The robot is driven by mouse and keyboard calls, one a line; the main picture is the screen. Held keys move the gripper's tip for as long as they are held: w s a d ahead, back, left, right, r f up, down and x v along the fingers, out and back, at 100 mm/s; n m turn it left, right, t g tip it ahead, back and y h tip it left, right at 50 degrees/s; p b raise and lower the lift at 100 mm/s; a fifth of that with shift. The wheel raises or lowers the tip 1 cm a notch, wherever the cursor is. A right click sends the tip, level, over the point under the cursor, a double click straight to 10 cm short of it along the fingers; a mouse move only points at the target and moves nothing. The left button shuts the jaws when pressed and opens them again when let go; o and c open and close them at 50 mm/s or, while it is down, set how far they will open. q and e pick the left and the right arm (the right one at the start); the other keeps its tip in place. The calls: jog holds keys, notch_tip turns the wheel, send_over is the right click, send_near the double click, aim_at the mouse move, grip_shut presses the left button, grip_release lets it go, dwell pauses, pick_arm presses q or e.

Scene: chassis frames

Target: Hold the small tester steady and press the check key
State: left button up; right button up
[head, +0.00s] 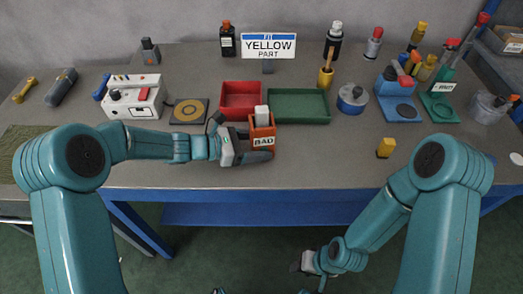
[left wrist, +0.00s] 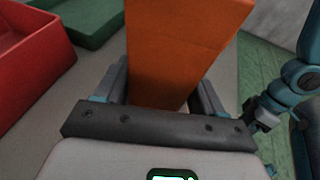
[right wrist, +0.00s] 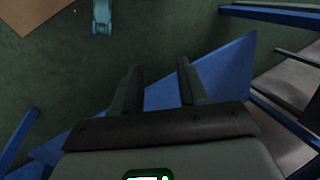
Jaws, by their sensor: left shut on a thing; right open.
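An orange box (head: 262,132) with a "BAD" label and a pale block (head: 261,114) at its top stands near the table's front middle. My left gripper (head: 247,142) is shut on this box from the left. In the left wrist view the orange side (left wrist: 180,50) sits between the two fingers. No key can be made out on it. A white device (head: 134,99) with red parts on top stands at the left; I cannot tell which of the two is the tester. My right gripper (head: 301,263) is open and empty, low in front of the table; its fingers (right wrist: 158,88) are apart.
A red tray (head: 241,113) and a green tray (head: 310,121) lie behind the orange box. A yellow block (head: 386,147) is to the right. A "YELLOW PART" sign (head: 268,46) stands at the back. A blue table frame (head: 250,214) is near my right gripper.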

grip_shut()
dwell(1.6)
